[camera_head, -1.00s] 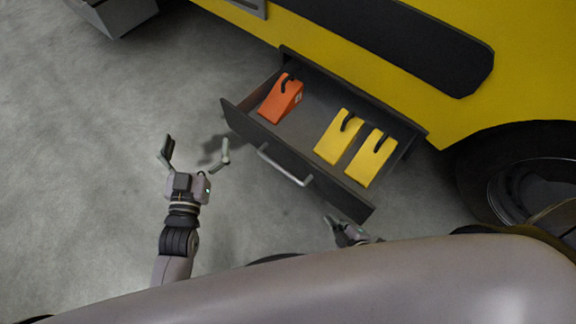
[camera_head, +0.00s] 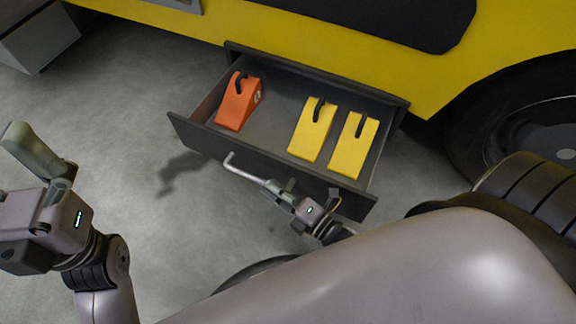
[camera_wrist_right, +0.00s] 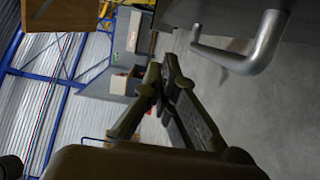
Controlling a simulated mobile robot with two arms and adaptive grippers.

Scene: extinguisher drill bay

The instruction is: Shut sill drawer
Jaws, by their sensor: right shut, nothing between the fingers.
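The dark grey sill drawer (camera_head: 205,137) stands pulled out from under the yellow vehicle side. An orange wedge (camera_head: 238,103) and two yellow wedges (camera_head: 312,132) (camera_head: 354,146) lie in it. Its bar handle (camera_head: 240,168) is on the front panel; the right end is hidden behind my right gripper (camera_head: 278,190). That gripper is shut and empty at the drawer front. In the right wrist view its closed fingertips (camera_wrist_right: 166,82) appear beside the handle (camera_wrist_right: 250,58), not around it; contact is unclear. My left gripper (camera_head: 38,160) is at the left edge, away from the drawer, with only one finger clear.
The yellow vehicle body (camera_head: 300,38) rises behind the drawer, with a large black wheel (camera_head: 530,125) at the right. A grey box-like part (camera_head: 38,38) is at the top left. Bare concrete floor (camera_head: 130,110) lies left of the drawer.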

